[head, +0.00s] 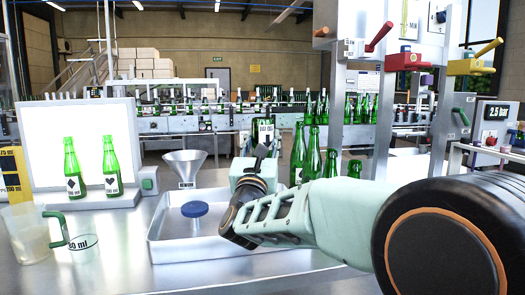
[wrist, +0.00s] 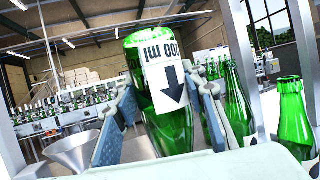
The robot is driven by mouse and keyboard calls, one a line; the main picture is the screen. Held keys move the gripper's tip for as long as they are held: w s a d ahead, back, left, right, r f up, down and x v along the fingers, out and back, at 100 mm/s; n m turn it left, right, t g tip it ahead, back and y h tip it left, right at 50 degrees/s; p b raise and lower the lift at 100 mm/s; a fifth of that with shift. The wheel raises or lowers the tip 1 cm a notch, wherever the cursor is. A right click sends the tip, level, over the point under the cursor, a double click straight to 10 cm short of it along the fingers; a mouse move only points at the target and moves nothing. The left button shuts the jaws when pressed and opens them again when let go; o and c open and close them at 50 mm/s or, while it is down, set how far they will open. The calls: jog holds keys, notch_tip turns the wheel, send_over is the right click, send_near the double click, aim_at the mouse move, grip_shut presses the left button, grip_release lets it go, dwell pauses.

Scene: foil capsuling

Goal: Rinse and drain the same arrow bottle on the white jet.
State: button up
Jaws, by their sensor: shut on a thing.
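My gripper (wrist: 160,105) is shut on a green bottle (wrist: 172,128) with a white label bearing a black arrow. In the wrist view the label text is upside down and the bottle's rounded base is uppermost, so the bottle looks inverted. Its neck is hidden behind the gripper body. A blue round-topped fitting (head: 194,209) stands in the tray. I cannot make out a white jet; my arm covers the tray's right part.
A metal funnel (head: 184,162) stands behind the tray. Several green bottles (head: 313,158) stand right of my gripper. Two labelled bottles (head: 73,172) stand before a bright panel (head: 45,130) at left. A clear jug (head: 28,235) sits at the front left.

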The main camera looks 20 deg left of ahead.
jog(key=s+d+r+b, duration=0.1)
jog(key=s+d+r, duration=0.2)
jog(key=s+r, duration=0.2)
jog(key=shift+r+b, duration=0.4)
jog(key=shift+r, duration=0.15)
